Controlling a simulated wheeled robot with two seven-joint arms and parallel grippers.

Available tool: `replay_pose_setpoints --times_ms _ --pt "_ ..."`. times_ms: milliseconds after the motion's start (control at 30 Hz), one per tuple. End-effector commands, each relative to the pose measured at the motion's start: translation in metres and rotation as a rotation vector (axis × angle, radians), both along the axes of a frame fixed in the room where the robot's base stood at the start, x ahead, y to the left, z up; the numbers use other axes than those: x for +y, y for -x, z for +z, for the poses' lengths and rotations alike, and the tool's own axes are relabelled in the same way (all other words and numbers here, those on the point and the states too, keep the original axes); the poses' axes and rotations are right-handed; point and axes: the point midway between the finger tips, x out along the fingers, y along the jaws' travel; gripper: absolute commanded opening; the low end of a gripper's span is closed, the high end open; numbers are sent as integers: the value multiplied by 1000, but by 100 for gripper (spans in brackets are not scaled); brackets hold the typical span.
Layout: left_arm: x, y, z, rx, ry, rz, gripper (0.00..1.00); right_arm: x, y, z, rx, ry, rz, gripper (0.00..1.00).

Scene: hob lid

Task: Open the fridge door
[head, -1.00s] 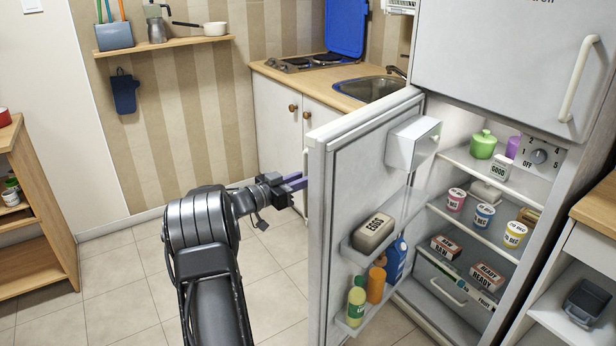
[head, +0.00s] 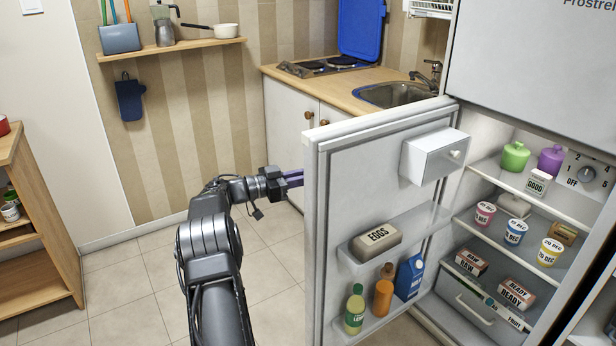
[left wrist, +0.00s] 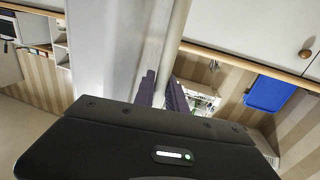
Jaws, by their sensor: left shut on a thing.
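The fridge door (head: 335,200) stands wide open, its inner side with egg tray and bottle shelf facing me. The fridge interior (head: 510,225) shows behind it to the right. My left gripper (head: 294,178) reaches behind the door's free edge in the head view, its fingertips partly hidden by the door. In the left wrist view its two purple fingers (left wrist: 162,92) are shut around the pale fridge door handle (left wrist: 176,35), beside the door's outer face (left wrist: 110,50). My right gripper is in neither view.
An egg box (head: 376,240) and several bottles stand in the door shelves. A worktop (head: 345,95) with hob and sink runs behind the door. A wooden shelf unit (head: 40,235) stands at the left. The tiled floor (head: 130,290) between is clear.

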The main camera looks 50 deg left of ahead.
Motion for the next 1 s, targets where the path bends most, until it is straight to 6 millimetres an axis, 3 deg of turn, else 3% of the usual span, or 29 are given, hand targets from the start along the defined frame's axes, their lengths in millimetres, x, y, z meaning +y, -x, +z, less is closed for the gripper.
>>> replay_pose_setpoints --times_ms 200,233,333,700,1000 --pt "-1 0 0 0 1 -1 0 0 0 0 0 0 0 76" --pt "-1 0 0 0 1 -1 18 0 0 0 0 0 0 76" --pt "-1 0 0 0 0 -1 25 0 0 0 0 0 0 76" --pt "2 4 0 -1 0 1 25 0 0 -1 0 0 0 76" --pt "15 37 -1 0 2 5 25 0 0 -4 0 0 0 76"
